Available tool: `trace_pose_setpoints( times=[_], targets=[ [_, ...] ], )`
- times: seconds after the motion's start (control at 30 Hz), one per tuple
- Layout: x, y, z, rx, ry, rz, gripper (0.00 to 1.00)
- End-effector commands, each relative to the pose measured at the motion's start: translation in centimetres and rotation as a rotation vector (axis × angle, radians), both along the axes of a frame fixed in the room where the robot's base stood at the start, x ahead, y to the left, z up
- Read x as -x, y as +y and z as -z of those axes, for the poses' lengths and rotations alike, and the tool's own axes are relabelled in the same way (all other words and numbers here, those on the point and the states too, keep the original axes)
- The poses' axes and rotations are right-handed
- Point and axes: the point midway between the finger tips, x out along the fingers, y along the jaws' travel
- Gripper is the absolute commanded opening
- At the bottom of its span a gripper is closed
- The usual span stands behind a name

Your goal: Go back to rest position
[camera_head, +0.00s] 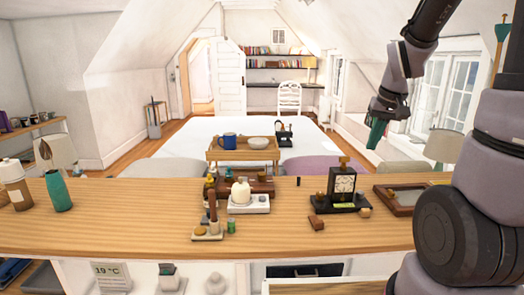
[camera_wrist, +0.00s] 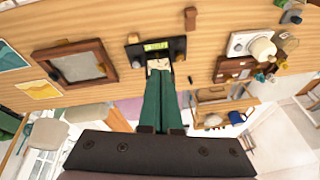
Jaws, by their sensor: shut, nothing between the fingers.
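My gripper (camera_head: 377,132) hangs in the air at the right of the head view, above and beyond the wooden counter (camera_head: 110,221). Its green fingers point down. In the wrist view the green fingers of my gripper (camera_wrist: 160,80) lie together, shut with nothing between them. Their tips overlap the view of a black clock stand (camera_wrist: 177,48), but the head view shows the gripper apart from that clock (camera_head: 343,184).
On the counter are a framed tray (camera_head: 399,199), a white candle stand (camera_head: 249,203), a small bottle stand (camera_head: 208,232) and a green vase (camera_head: 57,191). A wooden tray table (camera_head: 243,154) with a blue mug stands behind. The counter's middle left is clear.

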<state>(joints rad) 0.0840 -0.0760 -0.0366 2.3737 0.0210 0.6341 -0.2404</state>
Motion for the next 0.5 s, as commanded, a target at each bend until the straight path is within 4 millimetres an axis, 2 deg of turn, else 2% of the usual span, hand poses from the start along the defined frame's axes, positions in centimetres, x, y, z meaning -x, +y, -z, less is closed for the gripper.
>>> trace_pose_setpoints(
  times=[0.03, 0.2, 0.33, 0.5],
  targets=[
    [1.1, 0.8, -2.2, -0.013, -0.039, 0.013, 0.00],
    [5.2, 3.0, -7.8, -0.070, -0.133, 0.066, 0.00],
    [8.7, 4.5, -10.9, -0.117, -0.198, 0.100, 0.00],
    [12.3, 5.8, -13.2, -0.167, -0.255, 0.131, 0.00]
  ],
)
